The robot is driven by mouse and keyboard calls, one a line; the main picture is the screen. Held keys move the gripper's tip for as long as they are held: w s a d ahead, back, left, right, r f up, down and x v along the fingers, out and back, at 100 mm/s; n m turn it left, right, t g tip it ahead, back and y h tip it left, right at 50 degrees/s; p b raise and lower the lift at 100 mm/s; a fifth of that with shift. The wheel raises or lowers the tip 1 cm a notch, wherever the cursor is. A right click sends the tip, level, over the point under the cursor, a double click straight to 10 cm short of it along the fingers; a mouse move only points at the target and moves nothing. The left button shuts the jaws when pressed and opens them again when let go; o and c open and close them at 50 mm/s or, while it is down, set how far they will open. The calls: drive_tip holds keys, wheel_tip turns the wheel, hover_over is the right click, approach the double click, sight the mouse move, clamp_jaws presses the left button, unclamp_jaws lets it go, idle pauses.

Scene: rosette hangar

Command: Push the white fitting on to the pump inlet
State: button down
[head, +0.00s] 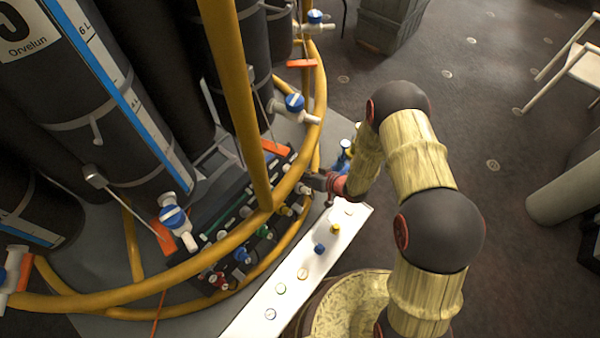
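My gripper (314,181) is small and dark in the head view, at the right end of a long black block (212,249) with several coloured ports. Its fingers point left towards the block, and I cannot tell whether they are open or shut. A small white fitting (303,189) shows right by the fingertips; whether it is held or seated on a port is too small to tell. I cannot tell which port is the pump inlet. Other pale round fittings (302,273) sit on a white strip in front of the block.
The white strip (255,308) also carries a blue fitting (319,248) and a yellow one (335,228). A thick yellow pipe (240,90) rises close left of my gripper, and a curved one passes over the block. Tall dark tanks (90,100) stand behind.

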idle(0.8)
drive_tip(key=c, duration=1.6)
unclamp_jaws()
drive_tip(key=v, duration=1.1)
drive_tip(key=shift+s+d+r, duration=0.2)
drive_tip(key=shift+d+r, duration=0.05)
